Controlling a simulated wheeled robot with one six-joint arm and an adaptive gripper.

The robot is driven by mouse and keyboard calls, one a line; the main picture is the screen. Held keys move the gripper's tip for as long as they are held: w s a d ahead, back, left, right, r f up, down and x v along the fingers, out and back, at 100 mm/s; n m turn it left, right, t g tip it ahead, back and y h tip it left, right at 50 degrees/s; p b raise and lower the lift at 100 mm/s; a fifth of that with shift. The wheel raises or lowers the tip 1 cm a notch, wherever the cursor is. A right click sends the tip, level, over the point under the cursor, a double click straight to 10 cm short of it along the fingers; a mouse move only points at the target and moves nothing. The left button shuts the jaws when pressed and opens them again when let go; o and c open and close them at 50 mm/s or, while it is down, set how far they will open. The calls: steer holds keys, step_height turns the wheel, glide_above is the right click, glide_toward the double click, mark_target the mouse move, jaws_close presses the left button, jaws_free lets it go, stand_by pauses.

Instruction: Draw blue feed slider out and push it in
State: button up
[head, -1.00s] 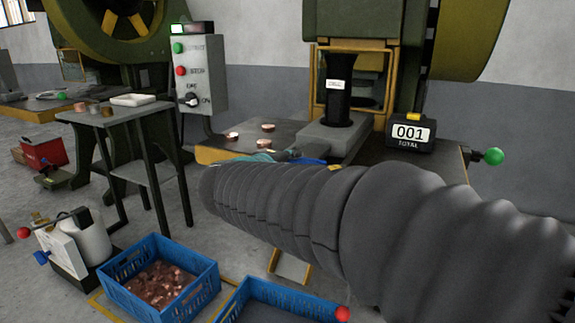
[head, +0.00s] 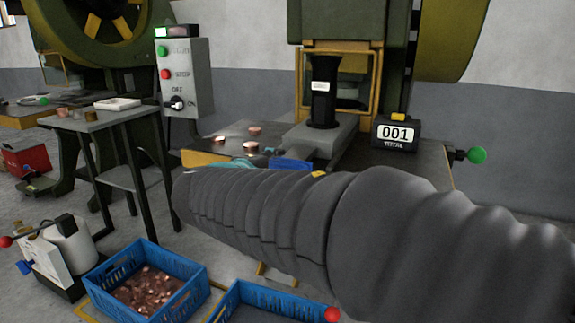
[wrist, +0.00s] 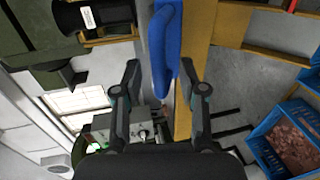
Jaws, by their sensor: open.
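The blue feed slider (head: 290,164) shows in the head view at the front of the press bed, just above my grey arm sleeve, which hides what lies below it. In the wrist view the blue handle (wrist: 163,45) is long and rounded and reaches down from the top. My gripper (wrist: 160,68) is open, with one dark finger on each side of the handle's lower end. Gaps show on both sides, and the fingers are not closed on it. In the head view my gripper is mostly hidden; a teal patch above the sleeve looks like part of it.
A control box (head: 183,78) stands left of the press. A counter (head: 396,132) reads 001. Copper pieces (head: 250,147) lie on the press bed. A blue crate (head: 190,300) of copper scrap and another blue crate (head: 262,292) stand on the floor below my arm.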

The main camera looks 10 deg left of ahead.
steer(key=v, duration=1)
steer(key=shift+s, duration=0.15)
steer(key=shift+a+r, duration=0.1)
steer(key=shift+r, duration=0.15)
steer(key=c, duration=0.6)
steer(key=shift+a+r+p, duration=0.2)
steer(key=shift+r+p, duration=0.05)
steer(key=shift+p, duration=0.5)
jaws_close()
steer(key=n+t+p, duration=0.2)
steer(key=n+p, duration=0.5)
steer(key=n, duration=1.1)
glide_toward(293, 157)
steer(key=w, duration=0.1)
steer(key=w+f, duration=0.1)
steer(key=w+a, duration=0.1)
steer(key=shift+w+a+f, duration=0.1)
steer(key=shift+w+f, duration=0.05)
steer(key=shift+w, duration=0.2)
